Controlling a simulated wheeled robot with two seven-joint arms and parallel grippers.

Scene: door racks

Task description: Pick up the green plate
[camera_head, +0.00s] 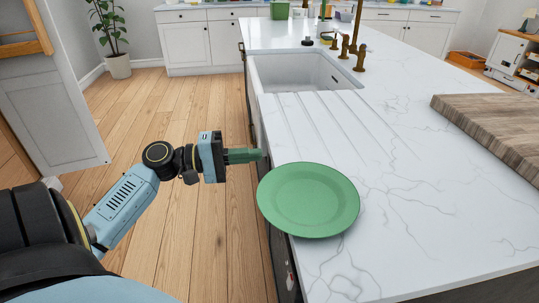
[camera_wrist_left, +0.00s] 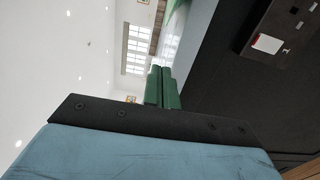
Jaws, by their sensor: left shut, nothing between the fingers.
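The green plate (camera_head: 308,199) lies on the white marble counter (camera_head: 420,215) in the head view, with its left rim at the counter's edge. My left gripper (camera_head: 262,155) comes in from the left, just beyond and left of the plate's rim, beside the counter edge. Its green fingers are closed together and hold nothing. They also show closed in the left wrist view (camera_wrist_left: 162,86). A narrow green strip above the fingers there may be the plate. I cannot tell whether the fingertips touch the counter. My right gripper is not in view.
A white sink (camera_head: 300,72) with brass taps (camera_head: 352,50) lies beyond the plate. A wooden board (camera_head: 495,120) is on the counter's right. Wooden floor (camera_head: 150,110) is open left of the counter. A potted plant (camera_head: 117,65) stands at the back left.

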